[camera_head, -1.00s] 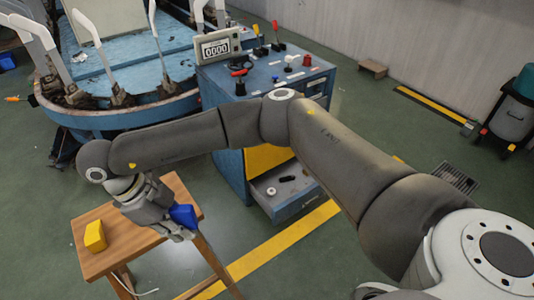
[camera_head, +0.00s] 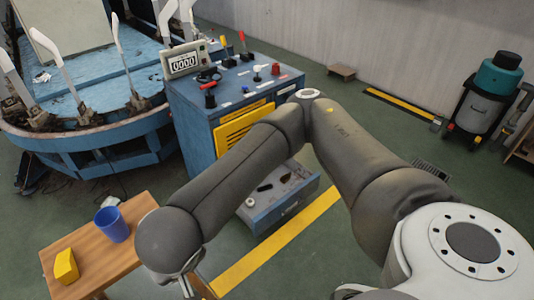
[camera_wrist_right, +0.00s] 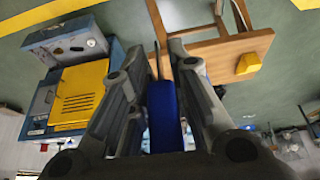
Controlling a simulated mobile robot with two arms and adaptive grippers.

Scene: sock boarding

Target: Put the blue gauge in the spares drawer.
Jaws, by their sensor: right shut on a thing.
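The blue gauge (camera_wrist_right: 164,115) is clasped between the fingers of my right gripper (camera_wrist_right: 160,75), as the right wrist view shows. In the head view the forearm hides most of this gripper, and the gauge does not show. The open grey drawer (camera_head: 290,213) juts from the lower front of the blue cabinet, right of the gripper. A dark item and a white ring lie in it. The drawer also shows at the upper left of the right wrist view (camera_wrist_right: 95,32). My left gripper is not in view.
A wooden table (camera_head: 82,240) holds a blue cup (camera_head: 112,224) and a yellow block (camera_head: 66,265). The blue cabinet (camera_head: 190,125) carries a display (camera_head: 184,61) and levers. A round blue machine (camera_head: 100,160) stands left. Floor is clear right of the drawer.

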